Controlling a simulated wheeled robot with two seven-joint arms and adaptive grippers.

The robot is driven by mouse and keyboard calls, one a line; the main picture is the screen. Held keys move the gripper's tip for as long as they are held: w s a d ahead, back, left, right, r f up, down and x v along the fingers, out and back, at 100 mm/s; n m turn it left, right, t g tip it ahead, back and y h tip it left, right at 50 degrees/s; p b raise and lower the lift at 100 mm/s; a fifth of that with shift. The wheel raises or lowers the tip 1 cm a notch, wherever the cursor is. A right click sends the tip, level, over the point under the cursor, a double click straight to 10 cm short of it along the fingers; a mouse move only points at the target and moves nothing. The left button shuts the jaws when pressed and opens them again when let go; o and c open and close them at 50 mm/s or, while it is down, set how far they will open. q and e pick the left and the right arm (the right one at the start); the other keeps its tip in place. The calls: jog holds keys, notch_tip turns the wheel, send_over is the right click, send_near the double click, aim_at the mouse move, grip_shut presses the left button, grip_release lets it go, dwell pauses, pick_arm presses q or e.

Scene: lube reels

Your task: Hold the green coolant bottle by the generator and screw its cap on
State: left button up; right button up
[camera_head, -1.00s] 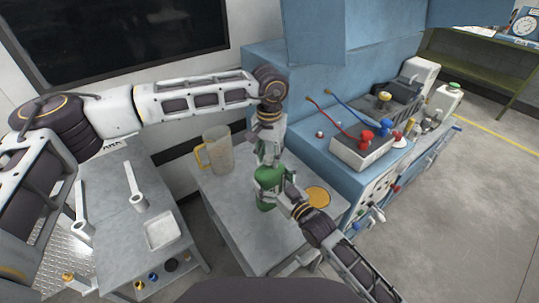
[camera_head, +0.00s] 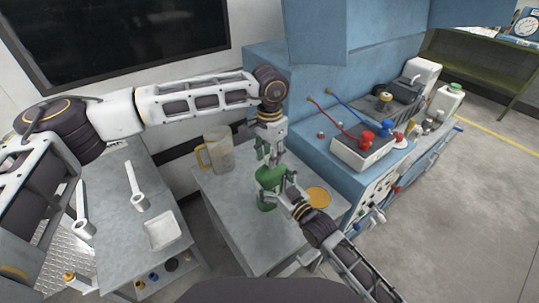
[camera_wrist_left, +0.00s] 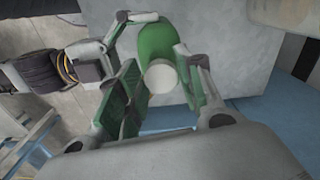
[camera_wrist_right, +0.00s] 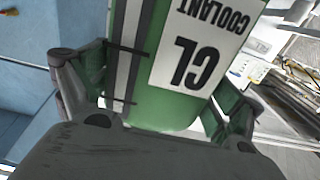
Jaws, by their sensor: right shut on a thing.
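The green coolant bottle (camera_head: 268,180) stands upright over the small grey table beside the blue generator. My right gripper (camera_head: 284,186) is shut on its body; in the right wrist view the labelled bottle (camera_wrist_right: 180,60) fills the space between the fingers. My left gripper (camera_head: 268,157) points down just above the bottle. In the left wrist view its fingers (camera_wrist_left: 165,88) are spread on either side of the white cap (camera_wrist_left: 160,77), which sits at the top of the green bottle (camera_wrist_left: 160,42). Its seating on the neck cannot be judged.
A clear jug with a yellow handle (camera_head: 217,152) stands behind the bottle on the table (camera_head: 235,215). A yellow-orange disc (camera_head: 318,197) lies to the right. The blue generator (camera_head: 345,180) bounds the right side. A side table (camera_head: 125,235) holds wrenches and a tray.

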pick_arm(q)
jog(key=o, duration=0.3)
jog(key=shift+r, duration=0.15)
jog(key=shift+r, duration=2.1)
